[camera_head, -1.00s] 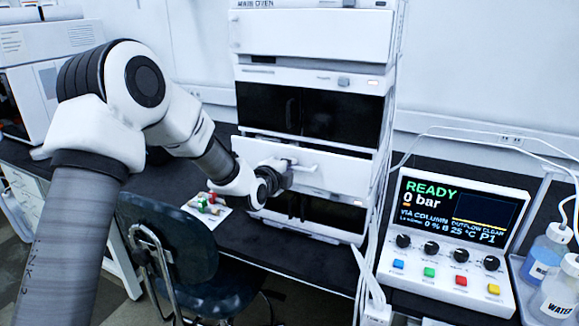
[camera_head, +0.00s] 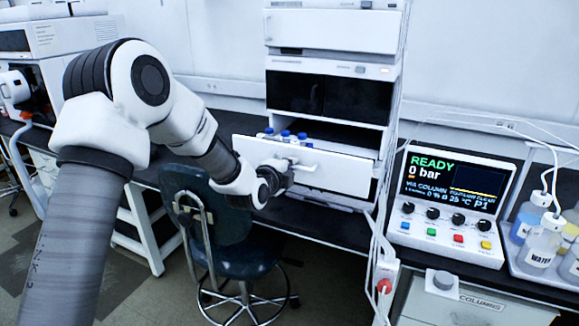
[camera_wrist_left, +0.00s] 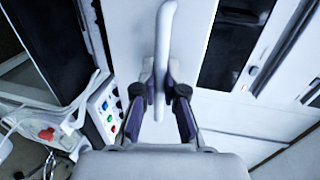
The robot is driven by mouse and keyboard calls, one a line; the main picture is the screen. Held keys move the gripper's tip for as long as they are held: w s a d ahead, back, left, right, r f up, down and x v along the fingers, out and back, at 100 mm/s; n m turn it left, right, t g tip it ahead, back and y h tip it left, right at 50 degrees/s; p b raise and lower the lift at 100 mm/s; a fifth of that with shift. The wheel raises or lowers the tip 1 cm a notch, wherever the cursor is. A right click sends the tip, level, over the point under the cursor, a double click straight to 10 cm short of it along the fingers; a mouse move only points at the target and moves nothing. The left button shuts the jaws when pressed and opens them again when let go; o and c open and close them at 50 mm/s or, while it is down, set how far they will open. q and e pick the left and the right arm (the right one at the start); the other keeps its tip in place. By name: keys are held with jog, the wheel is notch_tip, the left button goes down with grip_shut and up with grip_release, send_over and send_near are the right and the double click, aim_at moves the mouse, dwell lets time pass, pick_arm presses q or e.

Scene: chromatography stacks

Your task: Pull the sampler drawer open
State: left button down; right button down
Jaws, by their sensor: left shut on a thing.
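The sampler drawer (camera_head: 338,171) has a white front and stands out from the chromatography stack (camera_head: 328,92). Several blue-capped vials (camera_head: 286,136) show behind its front. My left gripper (camera_head: 290,170) is at the drawer's front, shut on the white bar handle (camera_head: 305,167). In the left wrist view, the fingers (camera_wrist_left: 160,88) close on both sides of the handle (camera_wrist_left: 163,45), which runs across the white drawer front (camera_wrist_left: 125,35). My right gripper is in neither view.
A control panel (camera_head: 448,205) reading READY and 0 bar stands right of the stack. Bottles sit in a tray (camera_head: 516,262) at the far right. A dark chair (camera_head: 225,225) stands in front of the bench, below my left arm. White tubing hangs beside the stack.

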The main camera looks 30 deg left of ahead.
pick_arm(q)
jog(key=c, duration=1.5)
grip_release()
jog(key=v, duration=1.1)
jog(key=shift+s, duration=0.45)
